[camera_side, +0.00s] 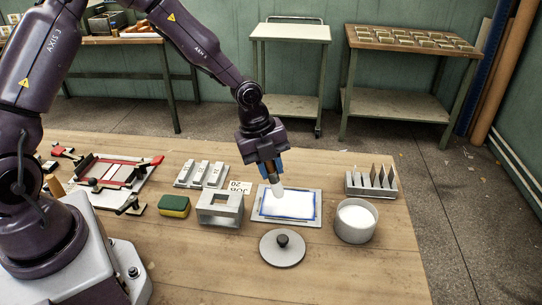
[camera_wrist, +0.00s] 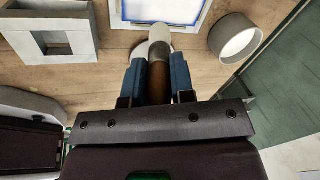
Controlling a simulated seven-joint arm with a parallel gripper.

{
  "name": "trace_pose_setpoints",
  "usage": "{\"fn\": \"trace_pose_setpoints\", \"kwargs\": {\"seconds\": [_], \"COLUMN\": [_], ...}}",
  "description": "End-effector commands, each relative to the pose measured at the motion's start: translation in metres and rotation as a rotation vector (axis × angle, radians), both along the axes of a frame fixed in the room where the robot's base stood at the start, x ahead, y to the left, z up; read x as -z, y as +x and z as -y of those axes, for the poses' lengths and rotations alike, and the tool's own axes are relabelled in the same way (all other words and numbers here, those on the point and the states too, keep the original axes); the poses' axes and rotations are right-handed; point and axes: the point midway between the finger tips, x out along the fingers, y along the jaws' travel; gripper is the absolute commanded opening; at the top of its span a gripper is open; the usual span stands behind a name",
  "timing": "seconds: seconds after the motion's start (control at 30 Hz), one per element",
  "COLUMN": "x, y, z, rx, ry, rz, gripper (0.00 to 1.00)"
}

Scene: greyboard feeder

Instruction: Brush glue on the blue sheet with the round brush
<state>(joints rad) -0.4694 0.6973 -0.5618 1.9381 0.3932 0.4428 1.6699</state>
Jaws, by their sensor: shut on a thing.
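My gripper (camera_side: 270,167) is shut on the round brush (camera_side: 277,190), with its bristle end pointing down over the sheet. The brush has a brown handle and a pale end; it also shows in the wrist view (camera_wrist: 158,62) between the blue fingers. The blue sheet (camera_side: 296,207) lies on a grey plate (camera_side: 312,223). White covers most of it, leaving a blue border; its near part shows in the wrist view (camera_wrist: 140,12). The brush tip is at the sheet's upper left part; I cannot tell whether it touches.
A round pot (camera_side: 355,222) of white glue stands right of the plate, with a knobbed lid (camera_side: 282,248) in front. A grey hollow block (camera_side: 220,208), a green-yellow sponge (camera_side: 174,206) and a red-railed frame (camera_side: 110,172) stand left. A slotted rack (camera_side: 371,182) is behind the pot.

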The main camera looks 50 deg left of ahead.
Motion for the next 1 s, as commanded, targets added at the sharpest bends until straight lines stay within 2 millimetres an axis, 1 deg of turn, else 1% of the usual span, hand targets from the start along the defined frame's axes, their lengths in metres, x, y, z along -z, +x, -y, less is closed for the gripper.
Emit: {"fn": "trace_pose_setpoints", "kwargs": {"seconds": [0.47,0.9,1.0], "x": [0.046,0.048,0.048], "y": [0.000,-0.029,-0.021], "z": [0.001,-0.030,-0.022], "rx": [0.000,-0.004,0.001], "ry": [-0.001,0.000,-0.001], "rz": [0.000,0.001,0.003], "gripper": [0.00,0.00,0.00]}}
